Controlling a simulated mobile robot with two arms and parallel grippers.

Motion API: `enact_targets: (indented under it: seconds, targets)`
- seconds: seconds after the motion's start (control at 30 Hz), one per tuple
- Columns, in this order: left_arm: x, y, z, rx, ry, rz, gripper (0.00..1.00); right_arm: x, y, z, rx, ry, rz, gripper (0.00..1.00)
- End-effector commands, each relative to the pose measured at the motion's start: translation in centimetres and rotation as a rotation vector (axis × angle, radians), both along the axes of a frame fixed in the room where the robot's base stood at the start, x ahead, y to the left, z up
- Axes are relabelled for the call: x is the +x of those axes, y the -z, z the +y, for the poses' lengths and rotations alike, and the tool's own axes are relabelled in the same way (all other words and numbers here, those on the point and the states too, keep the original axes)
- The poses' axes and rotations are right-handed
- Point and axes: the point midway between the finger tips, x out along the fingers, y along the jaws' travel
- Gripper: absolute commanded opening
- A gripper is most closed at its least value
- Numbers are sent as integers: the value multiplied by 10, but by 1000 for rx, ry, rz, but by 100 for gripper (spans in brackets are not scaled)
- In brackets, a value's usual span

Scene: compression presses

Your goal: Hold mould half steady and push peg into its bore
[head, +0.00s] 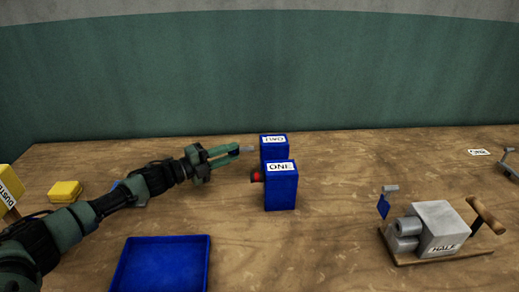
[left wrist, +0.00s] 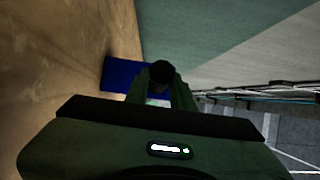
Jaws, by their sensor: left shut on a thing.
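A light grey block labelled HALF (head: 438,228), which looks like the mould half, sits on a wooden board at the right. Grey cylinders (head: 407,235) lie against its left side. No bore can be made out. My left gripper (head: 238,150) is far to its left, above the table and just left of the blue box marked TWO. It is shut on a small grey piece (head: 248,149), perhaps the peg, whose tip sticks out to the right. In the left wrist view a dark round end (left wrist: 161,73) shows between the fingers (left wrist: 160,95). My right gripper is not in view.
Blue boxes marked ONE (head: 281,188) and TWO (head: 274,152) stand mid-table, ONE with a red part on its left. A blue tray (head: 161,240) lies at front left, a yellow block (head: 65,191) farther left. The table between box ONE and the grey block is clear.

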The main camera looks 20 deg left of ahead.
Motion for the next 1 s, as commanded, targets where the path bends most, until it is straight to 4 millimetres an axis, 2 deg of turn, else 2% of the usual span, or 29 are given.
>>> enact_targets:
  seconds: [0.17,0.73,1.0]
  targets:
    - [-1,0,3,-1,0,-1,0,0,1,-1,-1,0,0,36]
    - [-16,1,33,0,-1,0,0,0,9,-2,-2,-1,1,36]
    - [-17,-1,36,-1,0,-1,0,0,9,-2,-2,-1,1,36]
